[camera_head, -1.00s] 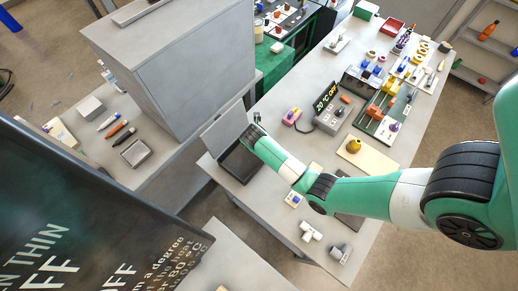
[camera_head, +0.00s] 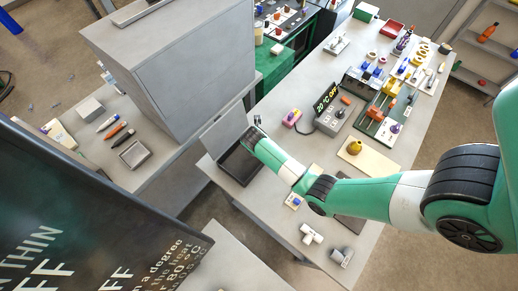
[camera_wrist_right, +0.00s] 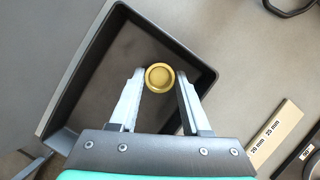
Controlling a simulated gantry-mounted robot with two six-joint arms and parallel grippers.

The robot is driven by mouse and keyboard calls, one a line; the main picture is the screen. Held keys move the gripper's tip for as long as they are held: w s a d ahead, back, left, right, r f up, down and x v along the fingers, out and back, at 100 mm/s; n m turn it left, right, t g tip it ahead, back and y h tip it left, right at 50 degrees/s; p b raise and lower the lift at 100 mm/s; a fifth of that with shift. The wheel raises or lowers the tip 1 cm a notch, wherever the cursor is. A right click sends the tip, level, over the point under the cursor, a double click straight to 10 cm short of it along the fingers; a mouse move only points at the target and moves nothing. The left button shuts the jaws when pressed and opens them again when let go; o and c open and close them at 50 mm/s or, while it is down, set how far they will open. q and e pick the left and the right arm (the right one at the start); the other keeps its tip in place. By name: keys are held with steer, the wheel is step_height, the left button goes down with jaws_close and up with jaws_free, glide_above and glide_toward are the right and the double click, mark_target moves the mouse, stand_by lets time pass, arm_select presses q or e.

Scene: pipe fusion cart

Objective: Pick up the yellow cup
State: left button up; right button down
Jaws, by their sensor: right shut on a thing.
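The yellow cup (camera_wrist_right: 159,77) shows from above as a round golden rim with a darker inside. It sits between the two fingertips of my right gripper (camera_wrist_right: 160,80), which is shut on it. Below it is an open black tray (camera_wrist_right: 104,84), and I cannot tell whether the cup touches the tray floor. In the head view my right arm reaches in from the right to the black tray (camera_head: 238,167); the cup is not visible there. My left gripper is not in view.
A grey cabinet (camera_head: 190,80) stands left of the tray. A yellow rounded object (camera_head: 355,147) sits on a cream board (camera_head: 366,159) beyond my arm. White pipe fittings (camera_head: 311,234) lie at the near edge.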

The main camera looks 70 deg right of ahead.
steer(key=shift+r, duration=0.1)
steer(key=shift+r, duration=0.35)
step_height(320, 180, up, 2)
steer(key=shift+r+p, duration=0.25)
steer(key=shift+p, duration=0.5)
steer(key=s+r+p, duration=0.1)
steer(key=r, duration=0.1)
steer(key=s+r+p, duration=0.1)
steer(key=s+r, duration=0.1)
steer(key=s+r+p, duration=0.1)
steer(key=r, duration=0.1)
steer(key=shift+s+a, duration=0.4)
steer(key=s+a+r+p, duration=0.1)
steer(key=s+r, duration=0.2)
steer(key=s, duration=0.6)
steer(key=shift+a+r+p, duration=0.3)
steer(key=shift+a+p, duration=0.05)
steer(key=shift+p, duration=0.05)
